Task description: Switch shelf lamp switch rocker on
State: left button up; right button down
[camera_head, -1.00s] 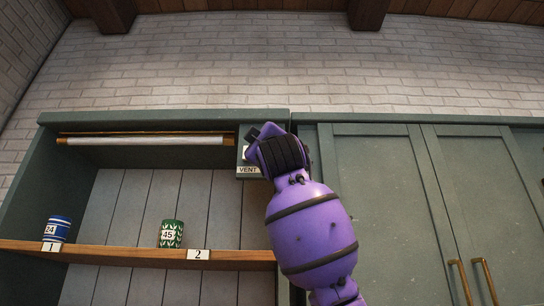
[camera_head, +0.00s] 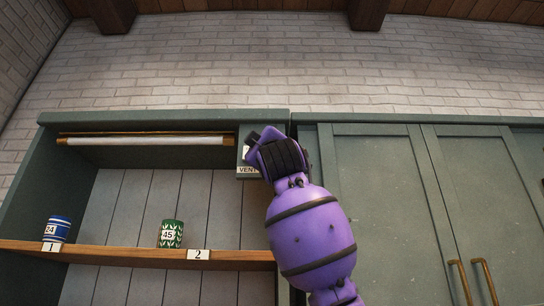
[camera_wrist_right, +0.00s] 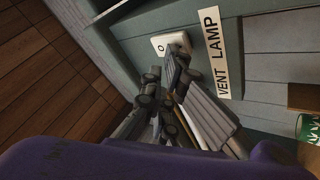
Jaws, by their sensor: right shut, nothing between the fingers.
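The shelf lamp switch is a white rocker (camera_wrist_right: 170,42) marked "O" in the right wrist view. It sits beside the "LAMP" end of a white "VENT LAMP" label (camera_wrist_right: 216,55). My right gripper (camera_wrist_right: 179,64) is shut and empty, with its fingertips at the rocker's lower edge and covering part of it. I cannot tell whether they touch. In the head view my right gripper (camera_head: 256,143) hides most of the switch panel (camera_head: 244,173). The lamp is a pale tube (camera_head: 145,141) under the shelf's top and looks unlit. My left gripper is not in view.
A blue-striped cup (camera_head: 57,229) and a green leaf-patterned cup (camera_head: 171,234) stand on the wooden shelf board (camera_head: 120,253). Closed green cabinet doors (camera_head: 380,200) with brass handles are on the right.

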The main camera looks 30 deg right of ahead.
dwell(0.5)
jog(key=shift+s+a+r, duration=0.1)
jog(key=shift+s+a, duration=0.25)
jog(key=shift+s, duration=0.2)
jog(key=s+a, duration=0.1)
jog(key=s, duration=0.1)
jog(key=s+a, duration=0.1)
jog(key=s, duration=0.1)
jog(key=shift+a+r, duration=0.3)
dwell(0.7)
